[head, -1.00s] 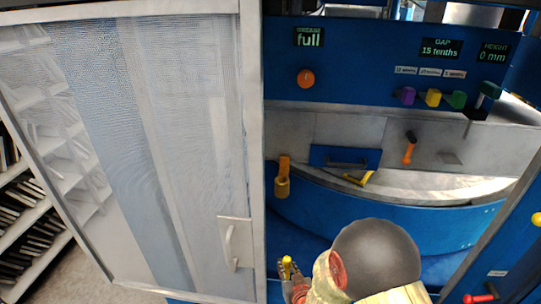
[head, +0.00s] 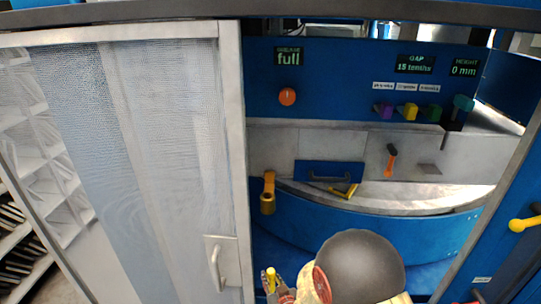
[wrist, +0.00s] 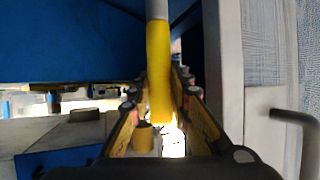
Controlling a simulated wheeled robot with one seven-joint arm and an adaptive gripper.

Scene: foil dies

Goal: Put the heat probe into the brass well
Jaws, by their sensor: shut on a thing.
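The heat probe (wrist: 158,70) appears as a yellow handle with a grey shaft in the wrist view. My gripper (wrist: 160,95) is shut on its yellow part. In the head view the yellow end (head: 271,279) of the probe rises from my gripper (head: 280,288) at the bottom edge; the rest is hidden. The brass-coloured cup (head: 267,204), which looks like the well, stands below an orange upright at the left end of the curved blue front, apart from the probe. A small brass cylinder (wrist: 143,138) shows past the probe in the wrist view; I cannot tell if it is the well.
A framed translucent door (head: 130,160) with a pale handle (head: 216,268) fills the left. An orange-handled tool (head: 390,163) and a yellow angled piece (head: 345,191) are at the back. Coloured knobs (head: 410,112) line the blue panel. A yellow-knobbed lever (head: 520,224) is at right.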

